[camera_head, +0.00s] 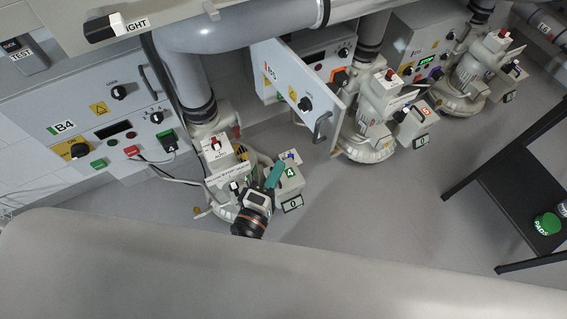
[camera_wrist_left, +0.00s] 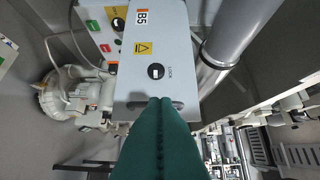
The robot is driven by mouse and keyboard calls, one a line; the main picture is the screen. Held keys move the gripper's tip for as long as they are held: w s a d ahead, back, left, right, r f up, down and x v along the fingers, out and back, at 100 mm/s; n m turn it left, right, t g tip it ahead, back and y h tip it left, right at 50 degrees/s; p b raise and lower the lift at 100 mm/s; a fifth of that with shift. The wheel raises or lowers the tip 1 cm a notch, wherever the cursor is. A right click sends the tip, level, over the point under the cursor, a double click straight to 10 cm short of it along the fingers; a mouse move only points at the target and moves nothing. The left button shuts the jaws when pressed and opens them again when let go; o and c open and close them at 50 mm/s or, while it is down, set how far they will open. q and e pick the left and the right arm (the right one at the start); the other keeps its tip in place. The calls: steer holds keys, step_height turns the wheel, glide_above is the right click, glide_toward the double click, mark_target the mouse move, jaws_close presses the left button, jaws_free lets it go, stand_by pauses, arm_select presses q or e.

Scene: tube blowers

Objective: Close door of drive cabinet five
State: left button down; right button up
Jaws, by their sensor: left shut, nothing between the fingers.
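The door (camera_head: 290,80) of drive cabinet five stands swung open from its cabinet (camera_head: 322,50) in the head view. It is a light grey panel with an orange mark, a yellow warning sticker, a black knob and a bar handle (camera_head: 322,127). In the left wrist view the door (camera_wrist_left: 180,45) shows the label B5 and a LOCK knob (camera_wrist_left: 156,71). My left gripper (camera_head: 276,168) is shut and empty, left of and below the door in the head view. Its teal fingertips (camera_wrist_left: 160,101) overlap the door's handle edge in the wrist view; I cannot tell whether they touch. My right gripper is not in view.
Cabinet B4 (camera_head: 75,130) is closed at the left. Blower four (camera_head: 218,155) stands beside my left gripper, and blower five (camera_head: 365,135) beside the open door. A grey pipe (camera_head: 188,80) runs overhead. A dark shelf (camera_head: 510,190) stands at the right. Floor between is clear.

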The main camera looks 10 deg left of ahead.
arm_select(q)
steer(key=w+d+p, duration=0.1)
steer(key=w+d, duration=0.4)
steer(key=w, duration=0.4)
steer(key=shift+w+d, duration=0.2)
